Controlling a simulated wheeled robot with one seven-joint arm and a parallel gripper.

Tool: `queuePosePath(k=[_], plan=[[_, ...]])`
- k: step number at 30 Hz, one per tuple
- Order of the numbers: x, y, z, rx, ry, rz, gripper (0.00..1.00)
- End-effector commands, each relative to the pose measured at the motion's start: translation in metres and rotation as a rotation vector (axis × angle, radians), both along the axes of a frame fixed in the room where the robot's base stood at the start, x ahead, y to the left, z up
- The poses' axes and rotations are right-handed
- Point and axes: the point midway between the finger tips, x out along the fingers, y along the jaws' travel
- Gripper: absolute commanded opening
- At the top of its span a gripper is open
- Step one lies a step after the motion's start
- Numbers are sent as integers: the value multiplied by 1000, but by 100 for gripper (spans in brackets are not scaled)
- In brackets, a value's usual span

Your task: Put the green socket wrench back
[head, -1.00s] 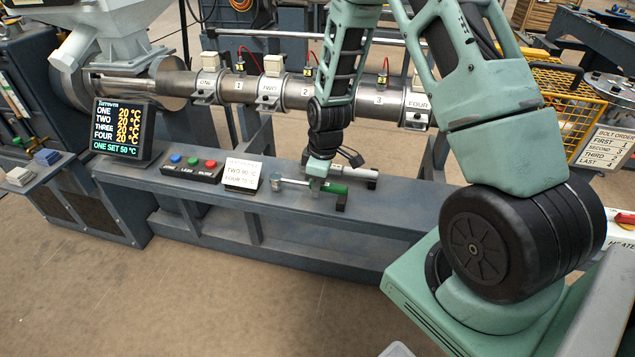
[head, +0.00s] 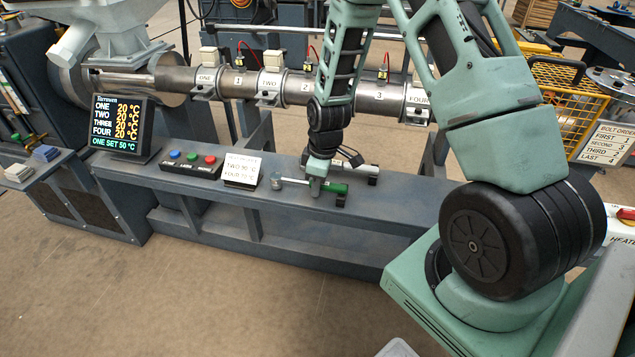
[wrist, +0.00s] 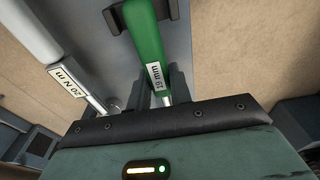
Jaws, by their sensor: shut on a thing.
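The green socket wrench (head: 336,188) lies along the grey bench ledge (head: 390,211), its socket end (head: 277,182) to the left in the head view. In the wrist view its green handle (wrist: 146,40) carries a "19 mm" label and rests at a black holder (wrist: 113,20). My gripper (head: 314,190) points down and is shut on the wrench's shaft, just left of the green handle. In the head view the handle's right end is at a black holder (head: 341,200).
A second tool (wrist: 35,40), labelled "20 N m", lies beside the wrench on the bench. A setpoint card (head: 241,170), a button box (head: 191,164) and a display (head: 117,124) stand to the left. The barrel (head: 240,88) runs behind. The ledge right of the holders is clear.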

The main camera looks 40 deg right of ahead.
Motion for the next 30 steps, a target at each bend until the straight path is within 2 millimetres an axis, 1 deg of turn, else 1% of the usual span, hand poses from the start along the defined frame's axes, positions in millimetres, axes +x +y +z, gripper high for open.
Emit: queuePosePath(k=[9, 14, 15, 17, 26, 29, 30], plan=[[0, 0, -8, 0, -1, 0, 0], [0, 0, -7, 0, -1, 0, 0], [0, 0, -7, 0, -1, 0, 29], [0, 0, -7, 0, -1, 0, 46], [0, 0, -7, 0, 0, 0, 46], [0, -1, 0, 0, -3, 0, 46], [0, -1, 5, -1, -4, 0, 46]])
